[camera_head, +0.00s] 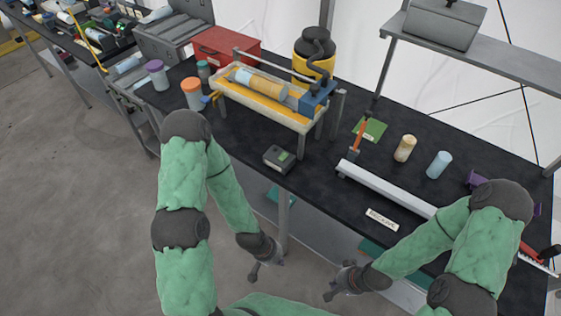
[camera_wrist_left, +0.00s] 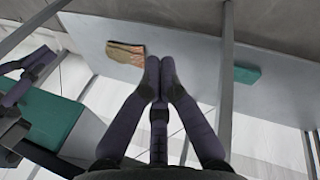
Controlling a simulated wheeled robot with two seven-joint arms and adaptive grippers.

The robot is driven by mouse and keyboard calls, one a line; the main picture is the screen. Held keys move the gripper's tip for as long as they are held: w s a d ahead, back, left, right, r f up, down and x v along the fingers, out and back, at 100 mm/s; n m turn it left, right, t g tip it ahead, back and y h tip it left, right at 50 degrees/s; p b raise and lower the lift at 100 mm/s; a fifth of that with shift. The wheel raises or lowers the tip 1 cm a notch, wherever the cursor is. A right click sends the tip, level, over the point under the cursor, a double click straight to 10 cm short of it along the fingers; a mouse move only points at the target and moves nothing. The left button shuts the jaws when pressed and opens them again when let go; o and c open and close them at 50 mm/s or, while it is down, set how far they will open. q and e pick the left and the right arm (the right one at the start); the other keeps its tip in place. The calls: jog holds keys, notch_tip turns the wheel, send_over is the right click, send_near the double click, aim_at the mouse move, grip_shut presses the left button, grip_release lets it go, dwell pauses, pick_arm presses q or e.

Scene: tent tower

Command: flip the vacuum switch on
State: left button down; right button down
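A yellow and black canister that looks like the vacuum (camera_head: 313,56) stands at the back of the black table, with a dark hose on top. A small grey box with a green panel (camera_head: 279,158) sits near the table's front edge; I cannot tell whether it carries the vacuum switch, and no switch lever is clear. My left gripper (camera_head: 254,275) hangs in front of the table, below its top and apart from the box. In the left wrist view its fingertips (camera_wrist_left: 160,72) meet with nothing between them. My right gripper (camera_head: 332,293) is to its right, also in front of the table, too small to read.
A yellow tray with a cylinder on a stand (camera_head: 262,107) is behind the box. A red case (camera_head: 226,47), jars, a long white rail (camera_head: 385,188) and a label card (camera_head: 382,219) are on the table. A raised shelf (camera_head: 475,53) stands back right. A table leg (camera_head: 284,222) is near my left gripper.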

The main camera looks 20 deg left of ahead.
pick_arm(q)
jog(key=w+a+r+m+t, duration=0.1)
jog(key=w+a+r+t, duration=0.2)
jog(key=w+r, duration=0.4)
jog(key=w+a+r+m+t, duration=0.1)
jog(key=w+a+r+t, duration=0.1)
jog(key=w+r, duration=0.5)
jog(key=w+a+r+m+t, duration=0.2)
jog(key=w+a+r, duration=0.1)
jog(key=r, duration=0.6)
jog(key=w+a+r+m+t+p, duration=0.1)
jog(key=w+a+r+m+t, duration=0.1)
jog(key=r, duration=0.7)
jog(key=shift+w+a+p, duration=0.3)
jog(key=shift+w+a, duration=0.2)
jog(key=shift+w, duration=0.15)
jog(key=b, duration=0.4)
send_over(281, 157)
jog(key=f, duration=0.6)
jog(key=shift+s+a, duration=0.2)
jog(key=shift+s, duration=0.15)
jog(key=shift+w+f+b, duration=0.2)
jog(key=shift+f+b, duration=0.2)
jog(key=shift+f, duration=0.8)
jog(key=shift+w+f, duration=0.1)
jog(key=shift+f, duration=0.5)
jog(key=shift+d, duration=0.1)
